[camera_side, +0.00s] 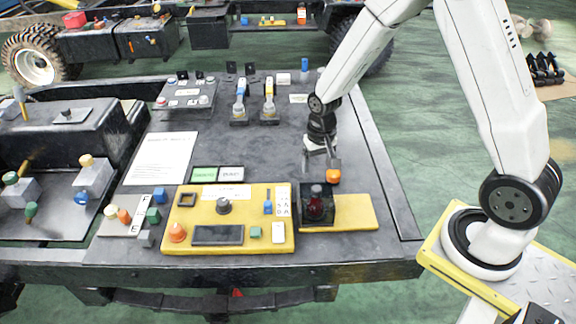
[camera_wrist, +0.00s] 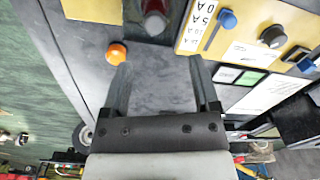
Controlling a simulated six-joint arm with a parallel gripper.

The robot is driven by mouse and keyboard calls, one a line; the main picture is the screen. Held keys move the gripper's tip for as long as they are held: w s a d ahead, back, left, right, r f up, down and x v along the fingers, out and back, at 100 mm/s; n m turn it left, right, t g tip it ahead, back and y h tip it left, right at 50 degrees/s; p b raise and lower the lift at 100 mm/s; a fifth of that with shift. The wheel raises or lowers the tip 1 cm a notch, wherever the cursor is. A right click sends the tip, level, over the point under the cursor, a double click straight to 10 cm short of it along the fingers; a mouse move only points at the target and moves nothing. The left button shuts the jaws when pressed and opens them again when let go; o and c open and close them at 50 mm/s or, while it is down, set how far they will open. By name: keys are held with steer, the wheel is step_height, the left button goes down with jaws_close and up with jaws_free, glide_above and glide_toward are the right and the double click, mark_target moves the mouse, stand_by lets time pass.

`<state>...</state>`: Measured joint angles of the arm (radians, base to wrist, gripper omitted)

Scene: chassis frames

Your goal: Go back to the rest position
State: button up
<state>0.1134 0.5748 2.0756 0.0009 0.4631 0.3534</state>
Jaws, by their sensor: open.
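My gripper (camera_side: 318,160) hangs over the dark workbench top (camera_side: 262,150), behind the yellow plates. In the wrist view my gripper (camera_wrist: 165,75) shows two dark fingers spread apart with nothing between them but bare bench surface. An orange knob (camera_side: 333,176) is just to the right of the fingers in the side view. My white arm reaches in from the base at the right.
A yellow control panel (camera_side: 187,214) with knobs and a slider stands left of the gripper. A black box (camera_side: 306,212) with a red button (camera_side: 316,203) sits on the smaller yellow plate (camera_side: 358,213). Upright switches (camera_side: 240,100) stand further back. The bench right of the gripper is clear.

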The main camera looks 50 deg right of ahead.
steer(key=s+a+r+n+t, duration=0.2)
steer(key=s+a+r+n, duration=0.2)
steer(key=s+r, duration=0.5)
steer(key=shift+s+a+n, duration=0.2)
steer(key=shift+s+n, duration=0.5)
steer(key=shift+s, duration=0.05)
steer(key=shift+o, duration=0.2)
